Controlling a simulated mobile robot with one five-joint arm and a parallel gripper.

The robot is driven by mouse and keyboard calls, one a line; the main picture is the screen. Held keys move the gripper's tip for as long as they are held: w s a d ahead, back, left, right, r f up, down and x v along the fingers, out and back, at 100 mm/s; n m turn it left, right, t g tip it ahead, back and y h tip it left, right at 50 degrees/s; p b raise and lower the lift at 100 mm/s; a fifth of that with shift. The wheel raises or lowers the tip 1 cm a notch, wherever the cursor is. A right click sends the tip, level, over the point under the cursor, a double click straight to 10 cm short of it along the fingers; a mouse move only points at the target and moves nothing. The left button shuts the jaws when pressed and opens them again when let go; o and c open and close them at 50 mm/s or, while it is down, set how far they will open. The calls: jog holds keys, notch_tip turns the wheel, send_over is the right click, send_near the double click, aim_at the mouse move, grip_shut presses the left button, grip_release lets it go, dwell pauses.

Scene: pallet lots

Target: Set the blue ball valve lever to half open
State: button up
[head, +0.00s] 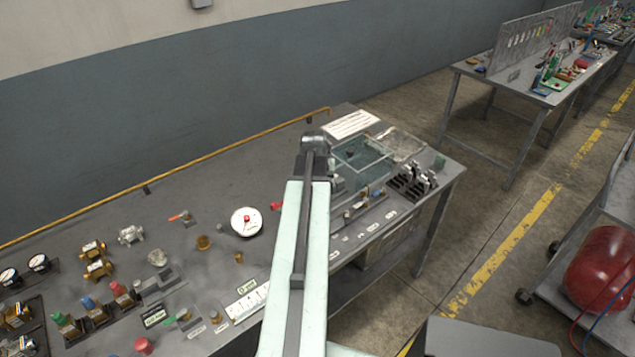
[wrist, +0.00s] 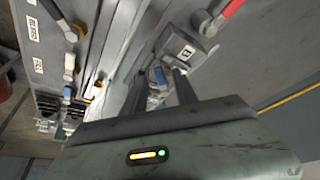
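In the wrist view, a small blue piece (wrist: 158,76), which looks like the blue valve lever, shows between the fingers of my gripper (wrist: 158,82). Its valve body is partly hidden by the fingers and cannot be made out clearly. The fingers stand apart, one on each side of the blue piece. I cannot tell whether either touches it, or its exact angle. In the head view, my own arm covers this spot, and neither the blue lever nor my fingers can be made out.
A red lever (head: 277,206) is close to my arm; it also shows in the wrist view (wrist: 228,14). A black rack (head: 406,186) stands right. A yellow pipe (head: 200,158) runs along the bench's back.

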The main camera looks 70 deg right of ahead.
jog(key=p+v, duration=0.7)
jog(key=v, duration=0.1)
jog(key=shift+f, duration=0.1)
dwell(0.4)
